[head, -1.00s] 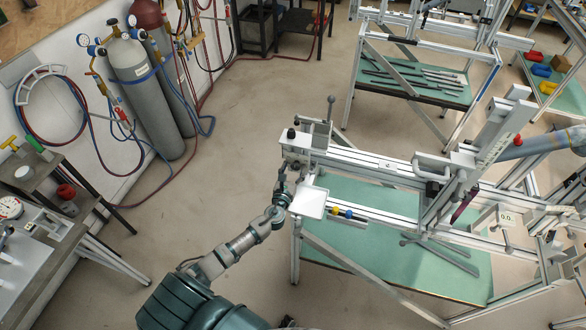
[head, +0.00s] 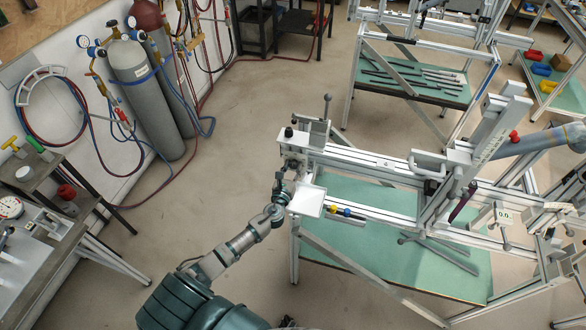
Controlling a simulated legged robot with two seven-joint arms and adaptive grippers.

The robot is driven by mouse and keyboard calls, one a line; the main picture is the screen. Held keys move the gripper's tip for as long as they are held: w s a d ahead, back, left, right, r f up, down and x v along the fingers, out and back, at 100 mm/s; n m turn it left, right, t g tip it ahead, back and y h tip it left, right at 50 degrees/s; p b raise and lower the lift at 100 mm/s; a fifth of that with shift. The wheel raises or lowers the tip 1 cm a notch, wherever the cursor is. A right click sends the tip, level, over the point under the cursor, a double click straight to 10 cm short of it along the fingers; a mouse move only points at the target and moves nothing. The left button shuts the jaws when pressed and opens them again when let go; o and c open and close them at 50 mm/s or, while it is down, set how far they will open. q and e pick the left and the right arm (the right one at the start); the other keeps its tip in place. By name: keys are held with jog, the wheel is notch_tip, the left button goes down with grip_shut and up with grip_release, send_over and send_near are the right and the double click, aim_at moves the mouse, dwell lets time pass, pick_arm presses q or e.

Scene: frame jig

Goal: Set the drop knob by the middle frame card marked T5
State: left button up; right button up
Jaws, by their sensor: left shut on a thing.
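My left gripper (head: 283,181) is at the left end of the near frame jig (head: 365,168), just left of the white tray (head: 306,201). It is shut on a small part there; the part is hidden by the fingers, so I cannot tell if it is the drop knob. A black knob (head: 288,132) stands on top of the jig's left end block, above the gripper. A small pale card (head: 388,166) sits on the rail, its print too small to read. Another card (head: 504,216) at the right seems to read 0.0. My right gripper is not in view.
Colored markers (head: 341,212) lie beside the tray. A tall post (head: 495,128) with a red knob (head: 513,136) and a blue-grey tube (head: 535,144) stand at the right. Gas cylinders (head: 143,92) stand at the left wall. The floor left of the jig is clear.

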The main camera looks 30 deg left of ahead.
pick_arm(q)
jog(key=n+b, duration=0.1)
jog(key=n, duration=0.3)
jog(key=shift+f, duration=0.15)
jog(key=n+b, duration=0.1)
jog(key=n, duration=0.1)
jog(key=shift+d+n, duration=0.1)
jog(key=shift+n, duration=0.3)
jog(key=n+b, duration=0.1)
jog(key=n, duration=0.2)
jog(key=shift+n, duration=0.3)
jog(key=n, duration=0.3)
jog(key=shift+n, duration=0.3)
jog(key=n, duration=0.4)
jog(key=shift+n, duration=2.5)
jog(key=o, duration=1.1)
